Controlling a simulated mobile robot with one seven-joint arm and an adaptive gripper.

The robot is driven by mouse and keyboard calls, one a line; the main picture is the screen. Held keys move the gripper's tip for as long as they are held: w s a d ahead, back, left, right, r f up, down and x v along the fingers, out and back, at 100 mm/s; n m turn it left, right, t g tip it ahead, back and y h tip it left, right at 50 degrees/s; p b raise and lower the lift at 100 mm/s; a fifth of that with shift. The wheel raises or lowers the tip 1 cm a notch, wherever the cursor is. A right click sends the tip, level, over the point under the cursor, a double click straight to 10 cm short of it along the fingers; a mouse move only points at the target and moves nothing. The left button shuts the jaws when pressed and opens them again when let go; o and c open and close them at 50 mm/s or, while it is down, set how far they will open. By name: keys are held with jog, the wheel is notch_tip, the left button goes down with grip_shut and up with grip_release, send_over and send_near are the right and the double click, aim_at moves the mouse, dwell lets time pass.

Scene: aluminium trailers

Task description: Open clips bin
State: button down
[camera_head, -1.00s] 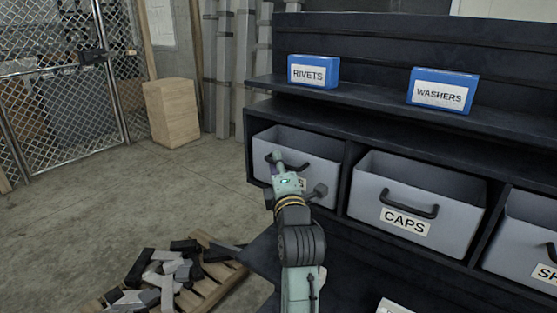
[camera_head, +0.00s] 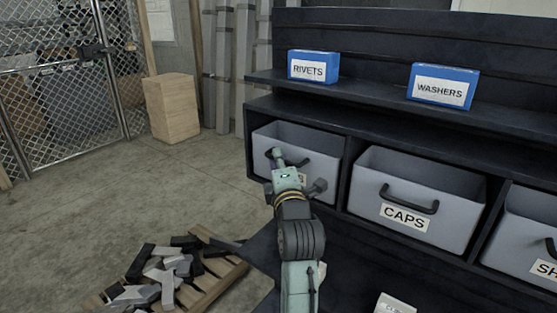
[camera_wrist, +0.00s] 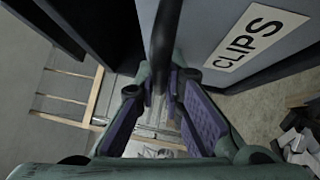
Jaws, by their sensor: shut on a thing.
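The clips bin (camera_head: 322,172) is a grey open-topped bin in the left slot of the dark shelf unit. Its white label reads CLIPS in the wrist view (camera_wrist: 257,38); in the head view my wrist hides most of it. The bin has a dark bar handle (camera_head: 302,162), which also shows in the wrist view (camera_wrist: 164,45) between the fingers. My gripper (camera_wrist: 168,100) is shut on this handle at the bin's front. In the head view my gripper (camera_head: 277,158) covers the handle's left part.
The caps bin (camera_head: 450,228) stands to the right, with another bin (camera_head: 530,235) beyond it. Rivets (camera_head: 313,67) and washers (camera_head: 442,87) boxes sit on the shelf above. A pallet (camera_head: 215,282) with loose metal pieces lies on the floor at lower left. Open floor extends left.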

jog(key=shift+f+b, duration=0.15)
jog(key=shift+b, duration=0.25)
jog(key=s+a+f+n+t+y+b, duration=0.3)
jog(key=f+n+y+b, duration=0.5)
jog(key=b, duration=2.4)
jog(key=s+a+n, duration=0.1)
jog(key=s+n, duration=0.1)
jog(key=n, duration=0.2)
jog(key=shift+s+y, duration=0.2)
jog(key=shift+y, duration=0.1)
jog(key=shift+b, duration=0.4)
jog(key=c, duration=2)
grip_release()
jog(key=shift+o, duration=0.2)
